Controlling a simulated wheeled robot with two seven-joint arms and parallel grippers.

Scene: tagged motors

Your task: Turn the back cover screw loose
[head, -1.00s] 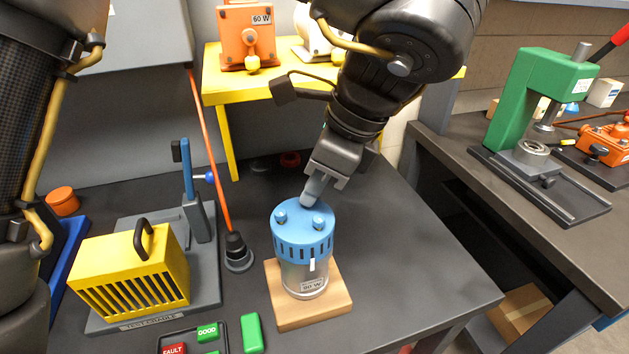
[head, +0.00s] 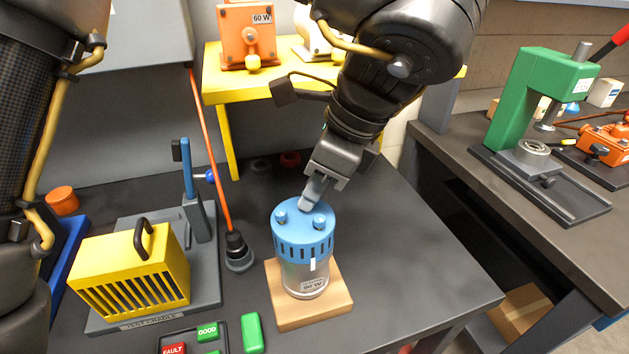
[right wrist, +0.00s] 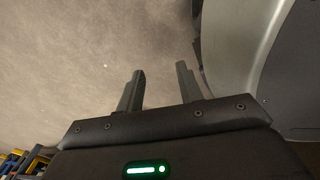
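The motor (head: 305,275) stands upright, a silver body marked 90 W with a blue slotted cover (head: 302,236). Two blue cover screws show on top, a left one (head: 281,216) and a front right one (head: 319,221). My left gripper (head: 308,202) comes down at the back edge of the cover. Its fingers are close together on the back cover screw, which they hide. My right gripper (right wrist: 158,88) shows only in the right wrist view, open and empty, above a bare floor.
The motor rests on a wooden block (head: 325,307). A yellow vented box (head: 130,280) sits on a grey test cradle at left. A tray with GOOD and FAULT blocks and a green block (head: 252,333) lie in front. The table right of the motor is clear.

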